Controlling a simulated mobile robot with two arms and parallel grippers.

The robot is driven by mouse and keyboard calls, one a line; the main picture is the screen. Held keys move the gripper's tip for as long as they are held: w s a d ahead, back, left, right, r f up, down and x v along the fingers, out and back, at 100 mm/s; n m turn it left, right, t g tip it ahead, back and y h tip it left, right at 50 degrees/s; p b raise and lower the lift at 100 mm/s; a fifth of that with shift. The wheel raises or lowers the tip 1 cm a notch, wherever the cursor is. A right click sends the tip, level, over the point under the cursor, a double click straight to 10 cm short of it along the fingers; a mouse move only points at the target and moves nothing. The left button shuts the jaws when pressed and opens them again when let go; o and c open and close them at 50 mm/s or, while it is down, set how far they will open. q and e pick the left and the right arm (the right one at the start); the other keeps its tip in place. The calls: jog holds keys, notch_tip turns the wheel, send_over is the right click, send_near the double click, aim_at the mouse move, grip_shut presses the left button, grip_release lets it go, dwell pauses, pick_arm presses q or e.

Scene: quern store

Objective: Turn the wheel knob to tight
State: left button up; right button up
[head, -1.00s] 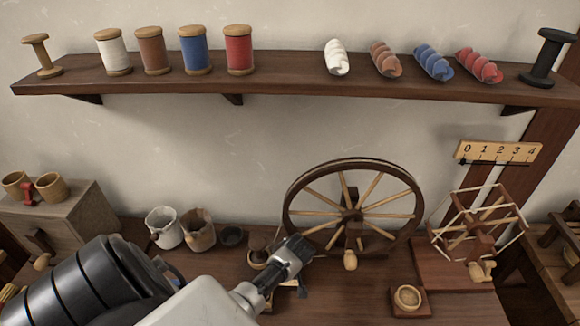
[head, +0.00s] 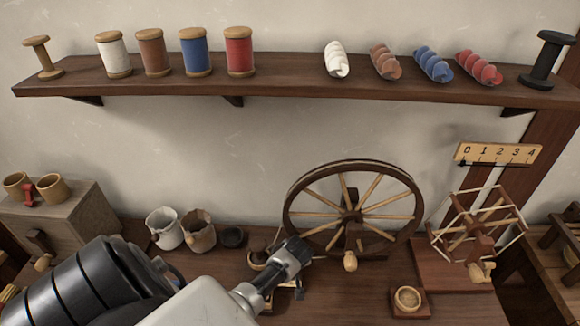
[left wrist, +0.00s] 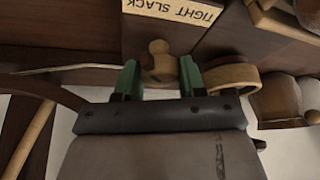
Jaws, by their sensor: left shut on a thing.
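The wheel knob (left wrist: 161,66) is a small wooden knob beside a pale label (left wrist: 172,11) reading TIGHT and SLACK, in the left wrist view. My left gripper (left wrist: 160,82) has its green fingers on either side of the knob and is shut on it. Which word the knob points to, I cannot tell. In the head view my left wrist hides the knob and most of the gripper, to the left of the spinning wheel (head: 351,215). The wheel stands upright on the bench. My right gripper is not in view.
A skein winder (head: 480,240) stands right of the wheel, with a small round dish (head: 408,298) in front. A shelf (head: 290,84) above carries spools and coloured fibre rolls.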

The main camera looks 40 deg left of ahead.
pick_arm(q)
jog(key=m+p, duration=0.1)
jog(key=m+t+h+p, duration=0.1)
jog(key=m, duration=0.1)
jog(key=shift+s+a+r+m, duration=0.1)
jog(key=shift+s+r+m, duration=0.05)
jog(key=shift+m, duration=0.15)
jog(key=m+t+h+p, duration=0.1)
jog(key=m, duration=0.2)
jog(key=shift+m, duration=0.4)
jog(key=shift+a+f+m+h, duration=0.15)
jog(key=shift+m+h, duration=0.35)
jog(key=shift+m, duration=0.7)
jog(key=shift+m+h+b, duration=0.35)
jog(key=shift+m+h, duration=0.25)
jog(key=shift+m, duration=0.8)
jog(key=o, duration=0.9)
